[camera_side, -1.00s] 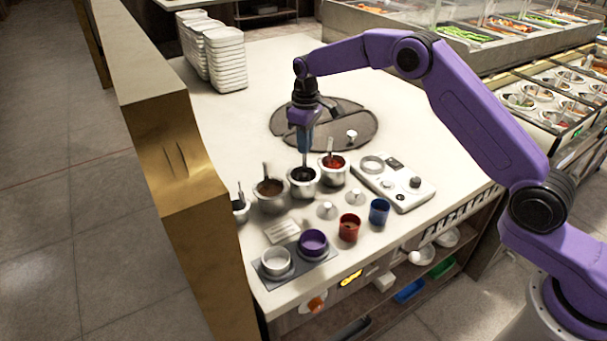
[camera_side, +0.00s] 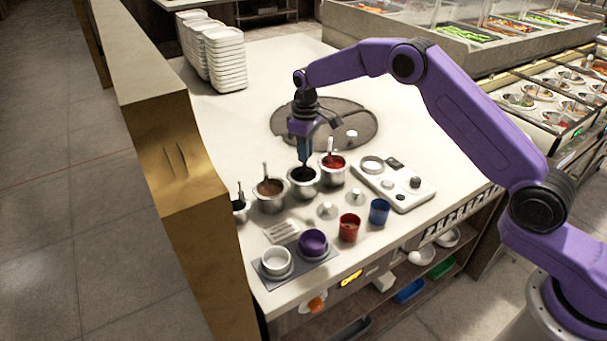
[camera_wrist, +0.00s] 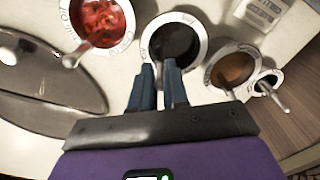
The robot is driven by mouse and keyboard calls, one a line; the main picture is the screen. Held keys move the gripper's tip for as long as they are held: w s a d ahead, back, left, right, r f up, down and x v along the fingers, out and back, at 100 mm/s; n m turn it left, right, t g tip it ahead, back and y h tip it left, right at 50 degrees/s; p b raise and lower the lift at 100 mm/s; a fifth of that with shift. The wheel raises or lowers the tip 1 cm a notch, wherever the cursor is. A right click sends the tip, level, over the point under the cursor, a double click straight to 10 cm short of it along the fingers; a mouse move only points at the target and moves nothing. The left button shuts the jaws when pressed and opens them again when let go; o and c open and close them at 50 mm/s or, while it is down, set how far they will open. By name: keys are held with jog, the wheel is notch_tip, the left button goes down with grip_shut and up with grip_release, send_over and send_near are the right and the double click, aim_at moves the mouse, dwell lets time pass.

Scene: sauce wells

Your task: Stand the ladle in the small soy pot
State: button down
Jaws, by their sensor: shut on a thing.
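My gripper (camera_side: 304,160) points down over the steel pot of black sauce (camera_side: 303,182). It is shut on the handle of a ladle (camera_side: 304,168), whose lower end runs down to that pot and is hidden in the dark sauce. In the wrist view, the two blue fingers (camera_wrist: 159,72) are at the near rim of the black-sauce pot (camera_wrist: 175,15). A smaller pot of dark sauce (camera_side: 240,212), holding another utensil, stands at the far left of the row; it also shows in the wrist view (camera_wrist: 267,75).
A brown-sauce pot (camera_side: 270,200) and a red-sauce pot (camera_side: 333,178), each with a ladle, flank the black-sauce pot closely. In front stand lids, a red cup (camera_side: 349,228), a blue cup (camera_side: 379,211) and a purple bowl (camera_side: 313,240). Free counter lies behind.

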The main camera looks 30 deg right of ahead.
jog(key=shift+f, duration=0.1)
jog(key=shift+c, duration=2.1)
grip_release()
jog(key=shift+r, duration=4.55)
